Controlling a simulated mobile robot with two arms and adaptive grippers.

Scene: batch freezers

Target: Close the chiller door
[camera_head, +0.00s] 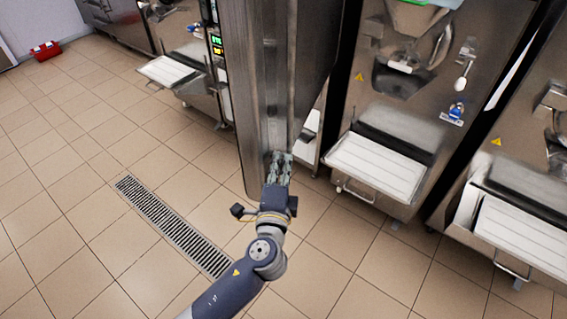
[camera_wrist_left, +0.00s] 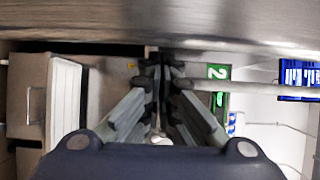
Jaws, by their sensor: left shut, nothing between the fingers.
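The chiller door (camera_head: 258,70) is a tall brushed-steel panel at the top centre of the head view. It stands out into the room, and its top is cut off by the frame. My left gripper (camera_head: 281,158) is at the low part of the door, its fingers pointing at the steel. It overlaps the panel in the picture; I cannot tell whether it touches. In the left wrist view the fingers (camera_wrist_left: 163,72) are together with nothing between them. A steel surface (camera_wrist_left: 160,18) fills the top of that view. My right gripper is not in view.
Steel machines with white shelves (camera_head: 375,168) stand to the right, and another shelf (camera_head: 168,70) is at the left. A floor drain (camera_head: 172,226) crosses the tiles. A red basket (camera_head: 46,50) lies far left. The tiled floor left of the door is clear.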

